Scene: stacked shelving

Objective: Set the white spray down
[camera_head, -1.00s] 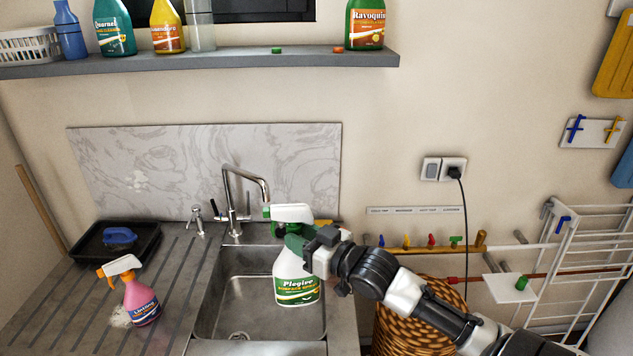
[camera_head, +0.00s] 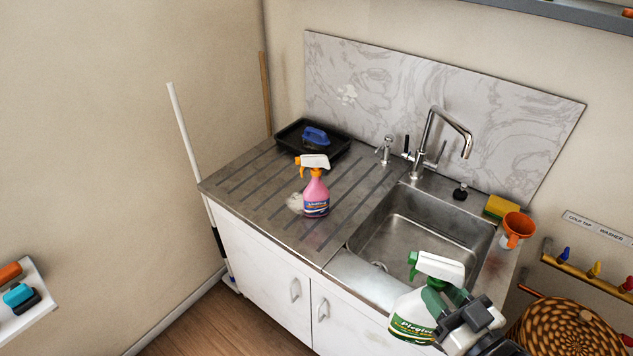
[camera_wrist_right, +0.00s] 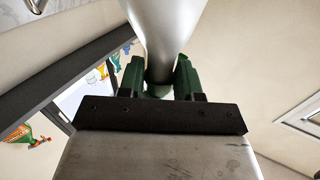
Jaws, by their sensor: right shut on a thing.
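The white spray (camera_head: 413,312) is a white bottle with a green label and a green-and-white trigger head. My right gripper (camera_head: 446,306) is shut on it, and it hangs tilted in front of the sink's near right corner, apart from the counter as far as I can tell. In the right wrist view, the dark green fingers (camera_wrist_right: 160,80) close on a pale round part of the white spray (camera_wrist_right: 163,25). The left gripper is not in view.
A pink spray bottle (camera_head: 317,195) stands on the ribbed drainboard (camera_head: 258,193). Behind it is a black tray (camera_head: 338,152) with a blue brush. The sink (camera_head: 425,235) has a tall tap (camera_head: 428,130). A yellow sponge (camera_head: 502,205) and orange-topped cup (camera_head: 517,230) sit right. The drainboard's left is clear.

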